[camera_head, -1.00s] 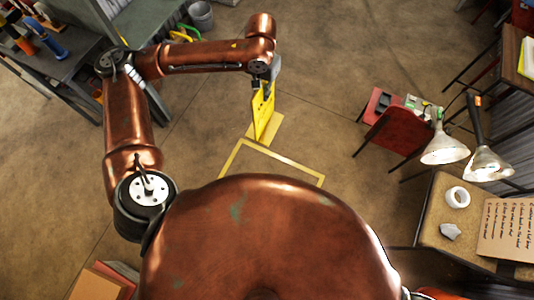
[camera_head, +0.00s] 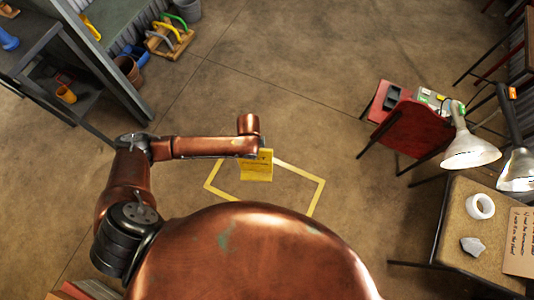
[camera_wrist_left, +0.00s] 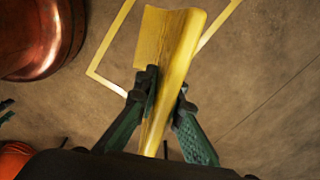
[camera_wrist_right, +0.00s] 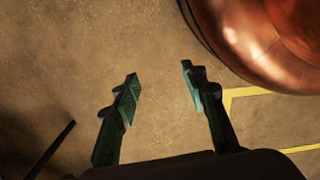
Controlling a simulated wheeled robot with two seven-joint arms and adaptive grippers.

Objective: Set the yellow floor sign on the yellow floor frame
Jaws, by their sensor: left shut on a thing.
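The yellow floor sign (camera_head: 257,170) hangs from my left gripper (camera_head: 262,150), overlapping the far edge of the yellow floor frame (camera_head: 318,196) in the head view. I cannot tell its height above the floor. In the left wrist view the fingers of my left gripper (camera_wrist_left: 167,90) are shut on the sign (camera_wrist_left: 168,40), with the frame (camera_wrist_left: 110,42) behind it. The frame is a thin outline on the floor, its near part hidden by my body. My right gripper (camera_wrist_right: 161,74) is open and empty over bare floor, with a frame corner (camera_wrist_right: 229,98) to its right.
A red chair (camera_head: 408,128) and a work table (camera_head: 455,210) with lamps (camera_head: 470,150) stand on the right. The floor beyond the frame is clear.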

